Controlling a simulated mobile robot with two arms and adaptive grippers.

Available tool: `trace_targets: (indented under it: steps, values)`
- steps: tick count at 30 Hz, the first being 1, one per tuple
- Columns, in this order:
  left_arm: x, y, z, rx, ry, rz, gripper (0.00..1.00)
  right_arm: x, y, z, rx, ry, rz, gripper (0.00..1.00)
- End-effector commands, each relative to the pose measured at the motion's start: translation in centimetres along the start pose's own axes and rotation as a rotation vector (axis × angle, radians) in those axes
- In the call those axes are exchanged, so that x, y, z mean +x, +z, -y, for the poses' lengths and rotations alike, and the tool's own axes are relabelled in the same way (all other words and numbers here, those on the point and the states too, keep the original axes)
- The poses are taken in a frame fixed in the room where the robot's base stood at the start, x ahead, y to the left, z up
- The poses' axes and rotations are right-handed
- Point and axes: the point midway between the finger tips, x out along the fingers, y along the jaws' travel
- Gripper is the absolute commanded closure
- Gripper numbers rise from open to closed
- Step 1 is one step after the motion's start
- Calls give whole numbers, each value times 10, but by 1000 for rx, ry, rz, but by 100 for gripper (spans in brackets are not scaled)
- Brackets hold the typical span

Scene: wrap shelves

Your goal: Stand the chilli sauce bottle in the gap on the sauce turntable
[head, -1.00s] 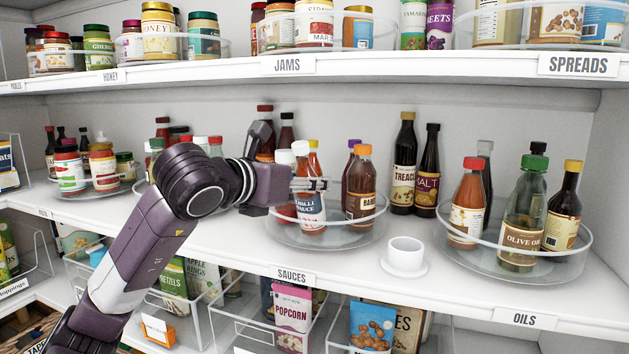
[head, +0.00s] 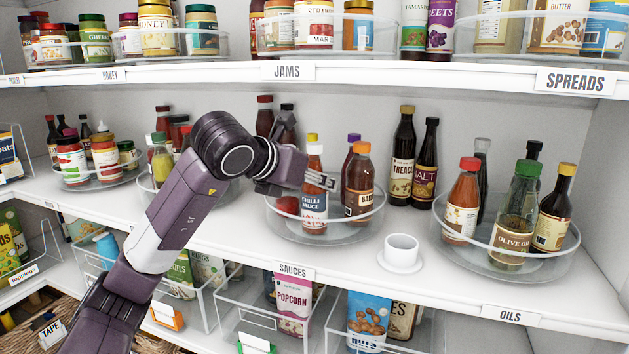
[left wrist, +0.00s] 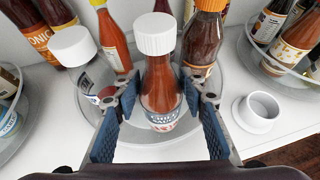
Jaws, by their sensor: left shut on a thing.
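The chilli sauce bottle (head: 314,205), red with a white cap and blue-and-white label, is upright within the sauce turntable (head: 292,234) at its front. I cannot tell whether its base touches the turntable. In the left wrist view the bottle (left wrist: 158,85) stands between the fingers (left wrist: 158,108), above the turntable's clear floor. A barbecue bottle (head: 360,175) with an orange cap is close on its right. A white-capped bottle (left wrist: 75,55) is on its left. My right gripper is not in view.
A yellow-capped red bottle (left wrist: 112,40) and a purple-capped bottle (head: 349,165) stand farther back. A white cup on a saucer (head: 401,250) is right of the turntable, before the oils turntable (head: 470,262). The upper shelf edge (head: 400,75) runs above my arm.

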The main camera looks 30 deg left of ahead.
Motion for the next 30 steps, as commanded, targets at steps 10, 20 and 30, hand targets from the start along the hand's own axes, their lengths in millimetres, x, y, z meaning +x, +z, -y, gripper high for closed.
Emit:
trace_targets:
  steps: [10,20,30]
  values:
    - [1,-2,0,0,0,0,44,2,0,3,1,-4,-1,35]
    - [-11,1,0,1,1,4,44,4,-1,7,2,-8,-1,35]
    - [-84,1,0,1,2,7,44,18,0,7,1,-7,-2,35]
